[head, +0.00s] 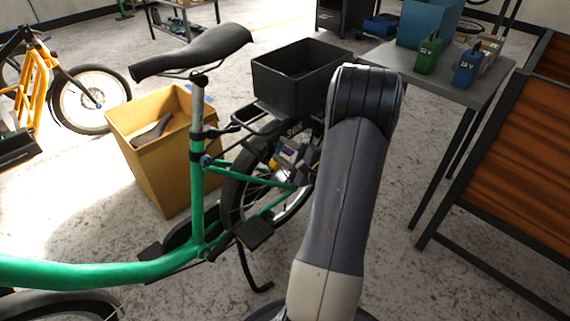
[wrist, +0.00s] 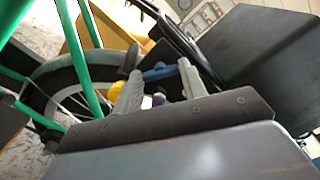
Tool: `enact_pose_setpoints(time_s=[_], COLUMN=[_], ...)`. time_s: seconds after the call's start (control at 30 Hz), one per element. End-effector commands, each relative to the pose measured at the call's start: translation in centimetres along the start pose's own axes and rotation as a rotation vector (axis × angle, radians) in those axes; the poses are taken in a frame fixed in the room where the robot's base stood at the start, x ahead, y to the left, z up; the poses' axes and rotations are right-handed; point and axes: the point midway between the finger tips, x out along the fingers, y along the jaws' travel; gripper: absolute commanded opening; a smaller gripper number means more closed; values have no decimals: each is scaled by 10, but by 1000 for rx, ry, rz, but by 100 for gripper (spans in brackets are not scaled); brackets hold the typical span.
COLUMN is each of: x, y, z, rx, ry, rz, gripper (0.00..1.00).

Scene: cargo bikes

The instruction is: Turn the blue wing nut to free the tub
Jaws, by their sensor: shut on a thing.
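The black tub (head: 280,98) sits upright on the rear rack of a green bike (head: 197,185); in the wrist view the tub (wrist: 262,55) fills the upper right. The blue wing nut (wrist: 160,72) shows between the fingertips of my gripper (wrist: 158,77), below the tub and beside the rear wheel. My gripper is shut on the wing nut. In the head view my gripper (head: 291,154) is small beside the rear wheel, partly hidden by my arm, and I cannot make out the wing nut there. A yellow part (wrist: 116,90) lies just left of the fingers.
The rear wheel (wrist: 58,88) and green frame tubes (wrist: 84,60) are close left of my gripper. A cardboard box (head: 160,165) stands behind the bike. A grey table (head: 440,82) with green and blue battery packs and a brown slatted bench (head: 525,150) stand at right.

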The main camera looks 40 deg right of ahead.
Motion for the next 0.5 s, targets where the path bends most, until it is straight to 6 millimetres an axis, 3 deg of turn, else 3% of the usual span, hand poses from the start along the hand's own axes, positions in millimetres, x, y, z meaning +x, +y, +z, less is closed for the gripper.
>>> enact_pose_setpoints(time_s=[0.03, 0.5], x=[0, 0], y=[9, 7], z=[-4, -3], rx=[-47, -412], ry=[-1, 0], rz=[0, 1], gripper=[17, 17])
